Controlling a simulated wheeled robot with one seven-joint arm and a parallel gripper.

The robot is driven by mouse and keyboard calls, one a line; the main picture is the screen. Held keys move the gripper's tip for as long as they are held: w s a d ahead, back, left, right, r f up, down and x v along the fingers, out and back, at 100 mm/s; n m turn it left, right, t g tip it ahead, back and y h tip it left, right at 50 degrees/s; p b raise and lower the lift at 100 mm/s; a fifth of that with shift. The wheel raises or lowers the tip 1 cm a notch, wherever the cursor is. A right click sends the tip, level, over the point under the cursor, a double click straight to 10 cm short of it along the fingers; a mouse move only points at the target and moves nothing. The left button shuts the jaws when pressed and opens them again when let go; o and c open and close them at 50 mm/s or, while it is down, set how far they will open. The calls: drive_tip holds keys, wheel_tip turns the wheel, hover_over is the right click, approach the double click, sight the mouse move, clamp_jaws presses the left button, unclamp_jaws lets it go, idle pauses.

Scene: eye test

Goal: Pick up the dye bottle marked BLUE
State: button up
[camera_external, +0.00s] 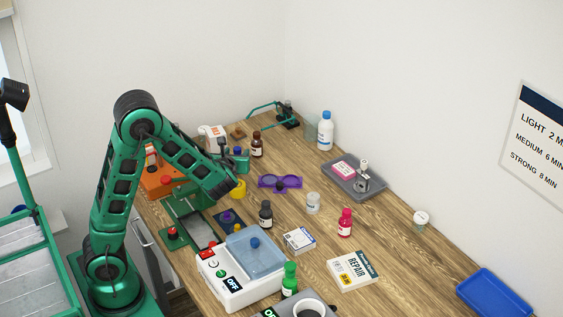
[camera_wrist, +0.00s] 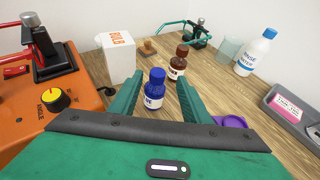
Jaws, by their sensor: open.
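The blue dye bottle (camera_wrist: 154,92) stands upright on the bench in the wrist view. Its white label is partly cut off by my gripper body, and only its last letters, like "UE", show. My gripper (camera_wrist: 159,78) is open, with one green finger on each side of the bottle as seen from the wrist. I cannot tell whether either finger touches it. In the external view my gripper (camera_external: 237,162) is at the far left part of the bench, and the blue bottle (camera_external: 238,151) shows only in part there.
A brown bottle (camera_wrist: 180,62) stands just behind the blue one. A white box (camera_wrist: 118,56) and an orange machine (camera_wrist: 60,92) are to the left. Red (camera_external: 345,223), dark (camera_external: 265,215) and green (camera_external: 290,281) bottles stand nearer. A purple holder (camera_external: 279,183) lies to the right.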

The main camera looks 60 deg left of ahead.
sight(237, 152)
drive_tip(key=x, duration=0.4)
drive_tip(key=shift+a+f, duration=0.35)
clamp_jaws()
